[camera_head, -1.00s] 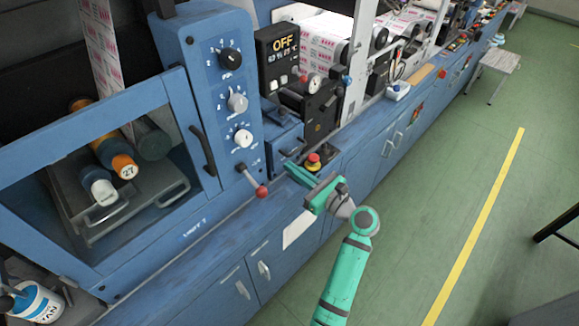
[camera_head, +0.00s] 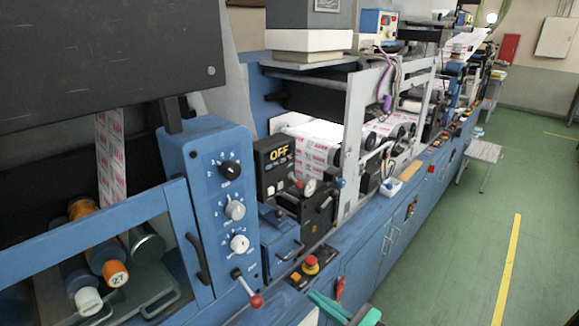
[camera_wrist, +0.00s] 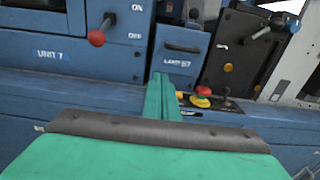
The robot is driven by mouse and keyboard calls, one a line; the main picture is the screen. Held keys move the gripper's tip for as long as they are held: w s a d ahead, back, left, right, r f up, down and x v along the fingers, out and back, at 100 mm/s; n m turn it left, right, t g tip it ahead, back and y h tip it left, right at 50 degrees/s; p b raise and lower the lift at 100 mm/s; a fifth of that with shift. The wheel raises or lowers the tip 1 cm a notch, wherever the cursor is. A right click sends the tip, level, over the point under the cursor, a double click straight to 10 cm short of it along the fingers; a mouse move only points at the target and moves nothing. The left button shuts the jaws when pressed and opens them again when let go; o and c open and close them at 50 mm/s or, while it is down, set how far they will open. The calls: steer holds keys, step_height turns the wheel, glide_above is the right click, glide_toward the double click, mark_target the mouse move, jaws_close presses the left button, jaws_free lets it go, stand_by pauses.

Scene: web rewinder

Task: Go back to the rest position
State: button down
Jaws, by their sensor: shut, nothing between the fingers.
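My gripper (camera_wrist: 162,98) is green, shut and empty in the wrist view, in front of the blue machine's panel. In the head view only a small green part of my gripper (camera_head: 340,312) shows at the bottom edge, and the rest is cut off. The red emergency stop button (camera_head: 311,264) on its yellow base stands on the machine's ledge. It also shows just right of the fingers in the wrist view (camera_wrist: 203,91). No object is held.
The blue machine (camera_head: 358,262) fills the left and middle. A red-knobbed lever (camera_head: 256,301) sticks out at its front and also shows in the wrist view (camera_wrist: 97,38). The green floor (camera_head: 455,225) with a yellow line (camera_head: 508,265) is clear at the right. A small table (camera_head: 483,152) stands farther back.

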steer(key=s+a+f+n+h, duration=0.2)
steer(key=s+f+n+h, duration=0.25)
steer(key=s+f, duration=0.55)
steer(key=s+a+f+n+h, duration=0.2)
steer(key=s+f+n+h, duration=0.35)
steer(key=f, duration=0.75)
steer(key=s+a+r+n+h, duration=0.1)
steer(key=s+r+n+h, duration=0.1)
steer(key=s+n, duration=0.35)
steer(key=s+a+r+n+h, duration=0.1)
steer(key=s+r+n, duration=0.1)
steer(key=s, duration=0.7)
steer(key=s+a+r+n+t, duration=0.2)
steer(key=s+a+r+n, duration=0.1)
steer(key=s+r+n, duration=0.6)
step_height(320, 180, up, 2)
steer(key=shift+a+r+t+y, duration=0.1)
steer(key=shift+a+t+y, duration=0.1)
steer(key=shift+t+y, duration=0.1)
steer(key=shift+n, duration=0.25)
